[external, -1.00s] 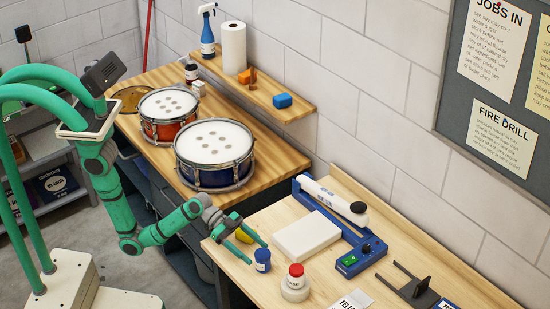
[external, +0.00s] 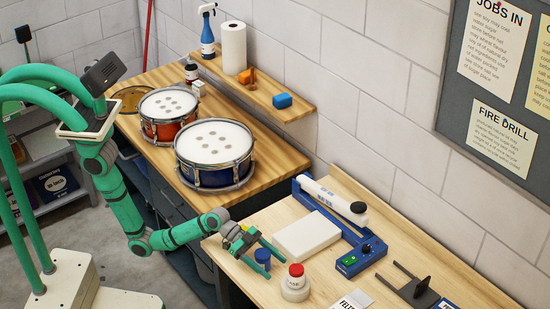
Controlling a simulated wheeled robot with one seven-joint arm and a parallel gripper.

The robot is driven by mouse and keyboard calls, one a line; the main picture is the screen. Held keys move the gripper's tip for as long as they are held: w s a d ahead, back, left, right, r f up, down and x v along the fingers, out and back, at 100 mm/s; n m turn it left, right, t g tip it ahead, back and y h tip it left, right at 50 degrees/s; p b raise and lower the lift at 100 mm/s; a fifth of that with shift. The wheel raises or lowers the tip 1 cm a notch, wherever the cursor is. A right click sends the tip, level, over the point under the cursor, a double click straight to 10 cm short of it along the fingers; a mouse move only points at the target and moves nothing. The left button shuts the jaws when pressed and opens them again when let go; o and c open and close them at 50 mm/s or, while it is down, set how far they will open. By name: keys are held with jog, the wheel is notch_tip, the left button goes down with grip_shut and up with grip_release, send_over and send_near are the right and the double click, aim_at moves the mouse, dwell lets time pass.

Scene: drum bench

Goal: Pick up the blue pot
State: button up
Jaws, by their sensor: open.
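The blue pot (external: 262,258) stands upright near the front left edge of the light wooden bench. Its upper part is partly covered by my gripper. My gripper (external: 262,256) is open, with green fingers pointing down and to the right. In the picture one finger shows to the left of the pot and the other to its right. I cannot tell whether either finger touches the pot.
A red-lidded white jar (external: 295,283) stands close to the right of the pot. A white block (external: 306,236) and a blue sealer-like device (external: 360,257) lie behind. Two drums, one blue (external: 216,172), stand on the other bench. A small yellow thing is mostly hidden behind my gripper.

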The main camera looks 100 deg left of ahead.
jog(key=c, duration=1.2)
